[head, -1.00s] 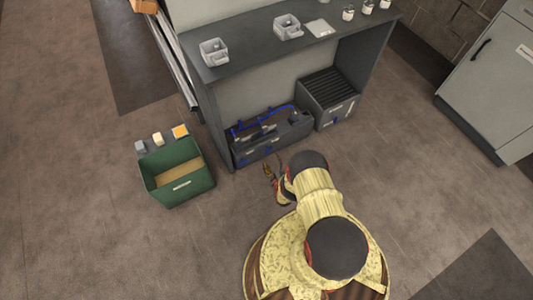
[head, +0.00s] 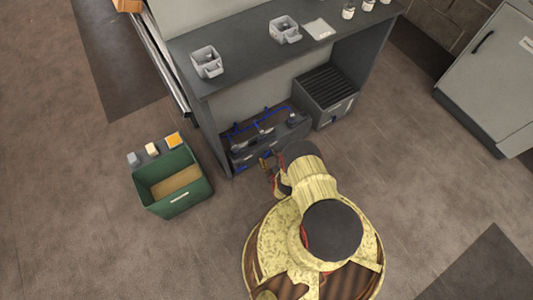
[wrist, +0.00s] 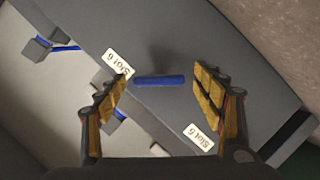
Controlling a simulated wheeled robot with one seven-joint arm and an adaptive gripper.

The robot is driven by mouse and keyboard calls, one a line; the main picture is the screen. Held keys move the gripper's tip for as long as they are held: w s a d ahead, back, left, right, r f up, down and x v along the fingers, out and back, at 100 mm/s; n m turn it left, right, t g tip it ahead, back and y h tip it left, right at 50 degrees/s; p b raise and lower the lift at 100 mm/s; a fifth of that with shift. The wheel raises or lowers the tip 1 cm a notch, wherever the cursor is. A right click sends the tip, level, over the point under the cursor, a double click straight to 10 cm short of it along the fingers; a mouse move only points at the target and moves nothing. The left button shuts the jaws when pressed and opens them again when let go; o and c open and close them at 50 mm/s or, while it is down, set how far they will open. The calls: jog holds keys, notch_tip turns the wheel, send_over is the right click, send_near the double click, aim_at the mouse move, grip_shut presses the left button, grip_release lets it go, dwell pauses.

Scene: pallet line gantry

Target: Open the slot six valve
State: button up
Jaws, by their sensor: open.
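The slot six valve handle (wrist: 160,81) is a short blue bar on a dark grey panel (wrist: 215,60) in the wrist view. It lies nearly level across the picture. One "Slot 6" label (wrist: 118,63) is at its upper left and another (wrist: 199,137) at its lower right. My gripper (wrist: 160,88) is open, with one ribbed yellow finger on each side of the bar; whether they touch it is unclear. In the head view my gripper (head: 267,164) is low at the front of a dark box with blue pipes (head: 270,146), and my arm partly hides it.
The box stands under a dark grey bench (head: 240,57) holding grey containers (head: 206,62). A ribbed-top box (head: 327,103) stands to its right. A green bin (head: 180,207) is on the floor at left. A grey cabinet (head: 490,75) is at right, with open floor before it.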

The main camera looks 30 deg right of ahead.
jog(key=c, duration=1.1)
jog(key=shift+c, duration=0.3)
